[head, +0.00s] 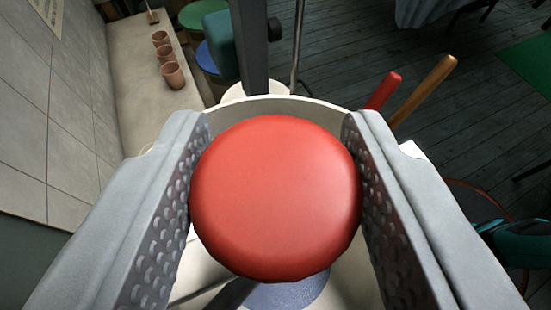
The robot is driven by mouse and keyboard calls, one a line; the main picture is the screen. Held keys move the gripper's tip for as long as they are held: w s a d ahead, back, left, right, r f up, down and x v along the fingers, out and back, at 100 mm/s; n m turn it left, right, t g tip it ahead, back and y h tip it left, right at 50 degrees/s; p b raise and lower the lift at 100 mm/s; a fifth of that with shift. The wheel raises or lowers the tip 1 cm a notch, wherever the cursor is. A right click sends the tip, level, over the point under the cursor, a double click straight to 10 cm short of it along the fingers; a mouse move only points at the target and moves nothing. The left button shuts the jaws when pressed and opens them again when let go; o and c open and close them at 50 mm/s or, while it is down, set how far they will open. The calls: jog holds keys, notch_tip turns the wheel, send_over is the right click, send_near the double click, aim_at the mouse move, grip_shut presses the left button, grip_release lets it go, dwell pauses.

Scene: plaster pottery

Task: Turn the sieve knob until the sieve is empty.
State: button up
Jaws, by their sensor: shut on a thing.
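A large round red knob (275,198) fills the middle of the head view. It is the likely sieve knob. My gripper (276,185) has one grey, dimpled finger on each side of it and is shut on it. Behind and below the knob a pale round rim (290,104) shows, which seems to be the sieve or a bucket. A blue-grey patch (290,292) lies inside it under the knob. The knob hides most of the inside, so I cannot tell what the sieve holds.
Several copper-coloured cups (172,75) stand on a pale counter (140,100) along the tiled wall at left. A dark post (252,50) rises just behind the knob. Red and orange handles (425,88) stick up at right. Dark plank floor (350,45) lies beyond.

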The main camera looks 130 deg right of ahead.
jog(key=o, duration=1)
jog(key=shift+d, duration=0.1)
jog(key=shift+c, duration=0.2)
jog(key=shift+t, duration=0.3)
jog(key=shift+s+n+t+h, duration=0.1)
jog(key=shift+n+t+h, duration=0.5)
jog(key=shift+n+t, duration=0.4)
jog(key=n+t+h, duration=0.1)
jog(key=n+t, duration=0.3)
jog(key=shift+h, duration=0.3)
jog(key=n+t+y, duration=0.1)
jog(key=n+t, duration=0.5)
jog(key=t, duration=0.1)
jog(key=n+t+y, duration=0.2)
jog(key=n+t, duration=0.1)
jog(key=shift+n+t, duration=0.4)
jog(key=shift+n+t+y, duration=0.6)
jog(key=shift+n+y, duration=0.1)
jog(key=shift+n, duration=0.1)
